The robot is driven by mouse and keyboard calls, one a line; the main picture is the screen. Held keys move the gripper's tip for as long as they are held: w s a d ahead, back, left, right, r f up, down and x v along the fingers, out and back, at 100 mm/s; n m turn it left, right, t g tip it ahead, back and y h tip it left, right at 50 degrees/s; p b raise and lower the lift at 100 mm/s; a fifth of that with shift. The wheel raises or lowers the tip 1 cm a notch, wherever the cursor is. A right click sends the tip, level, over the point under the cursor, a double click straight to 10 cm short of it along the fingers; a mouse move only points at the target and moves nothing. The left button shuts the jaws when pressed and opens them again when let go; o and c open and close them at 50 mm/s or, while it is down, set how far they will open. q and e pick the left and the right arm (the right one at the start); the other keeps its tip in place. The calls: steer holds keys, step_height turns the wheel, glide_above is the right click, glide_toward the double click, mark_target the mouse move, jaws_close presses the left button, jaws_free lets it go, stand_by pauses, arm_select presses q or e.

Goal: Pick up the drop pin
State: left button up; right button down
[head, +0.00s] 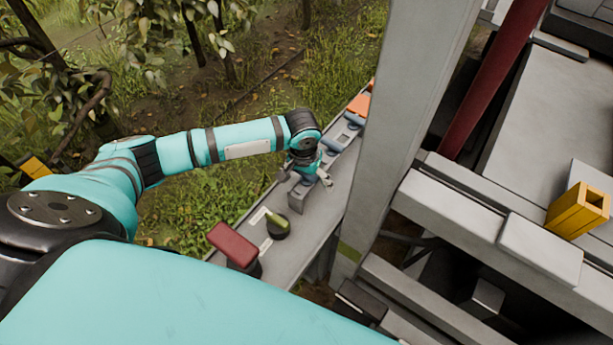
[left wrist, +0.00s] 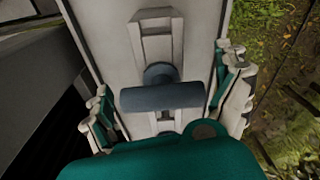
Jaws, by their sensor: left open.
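A blue-grey T-shaped handle, which looks like the drop pin (left wrist: 163,97), stands on a light grey rail (left wrist: 105,25) in the left wrist view. My left gripper (head: 318,178) is open above this rail in the head view. In the left wrist view its fingers are spread on either side of the handle, with gaps to it. How far the fingertips are above the rail is hard to tell. In the head view the gripper and wrist hide part of what lies below them. My right gripper is not in view.
A red handle (head: 232,243) and a green lever (head: 277,221) stand on the near part of the rail. Blue-grey pieces (head: 333,143) and an orange block (head: 360,104) lie farther along. A tall grey post (head: 415,110) rises close to the right.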

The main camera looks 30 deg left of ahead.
arm_select(q)
steer(key=c, duration=1.1)
steer(key=shift+r, duration=0.1)
steer(key=shift+c, duration=0.5)
